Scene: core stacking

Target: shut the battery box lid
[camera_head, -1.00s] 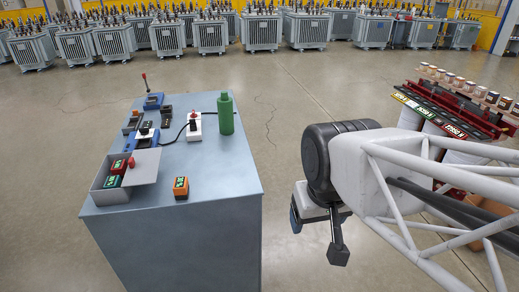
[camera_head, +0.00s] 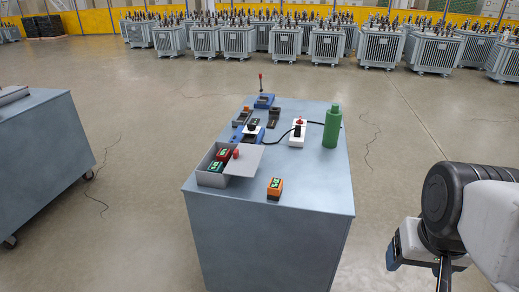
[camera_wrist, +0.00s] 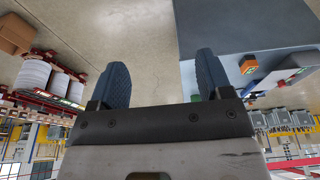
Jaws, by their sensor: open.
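The battery box (camera_head: 193,180) is a grey open-topped box at the left front edge of the middle table (camera_head: 315,190). Two batteries, one red-topped (camera_head: 224,154) and one green-topped (camera_head: 215,167), show inside. Its flat grey lid (camera_head: 246,160), with a red knob (camera_head: 236,153), juts out to the right of the box, leaving the box open. An orange battery (camera_head: 275,188) stands on the table to the right. My gripper (camera_wrist: 162,80) is open and empty in the wrist view, over the floor beside the table. In the head view it is right of the table, well away from the box.
A green cylinder (camera_head: 332,126) and a white switch box with a red knob (camera_head: 298,132) stand behind the lid. Blue and dark fixtures (camera_head: 250,125) line the table's back left. Another table (camera_head: 40,150) is at far left. Open floor lies between the table and my arm.

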